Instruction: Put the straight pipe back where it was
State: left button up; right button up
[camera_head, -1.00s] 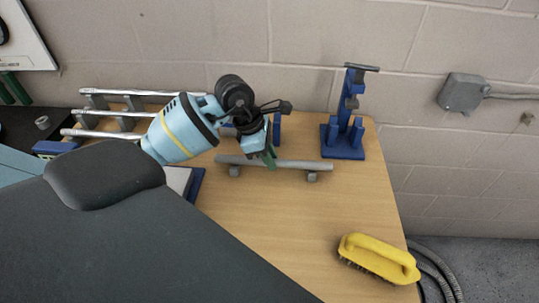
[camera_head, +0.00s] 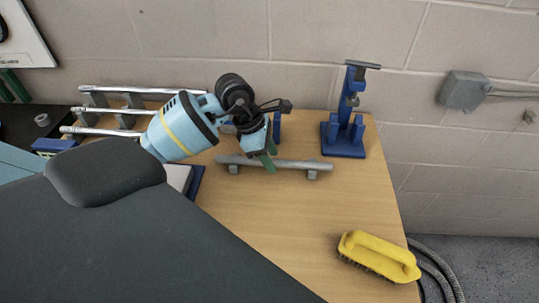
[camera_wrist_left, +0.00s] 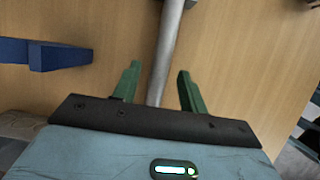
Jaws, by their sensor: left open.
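The straight grey pipe (camera_head: 295,164) lies across two small grey rests (camera_head: 312,174) on the wooden table. My left gripper (camera_head: 268,157) is over the pipe's left half, with its green fingers apart. In the left wrist view the pipe (camera_wrist_left: 171,40) runs between the two open green fingers (camera_wrist_left: 159,72), with a gap on each side. The pipe's near end is hidden there by the gripper body. My right gripper does not show.
A blue stand (camera_head: 343,140) with a grey bar on top stands behind right of the pipe. A yellow brush (camera_head: 380,256) lies at the front right edge. Shiny pipes on a rack (camera_head: 125,112) are at the left. The table (camera_head: 290,220) in front of the pipe is clear.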

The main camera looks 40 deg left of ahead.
pick_arm(q)
jog(key=v, duration=1.2)
jog(key=shift+r, duration=0.2)
jog(key=shift+s, duration=0.1)
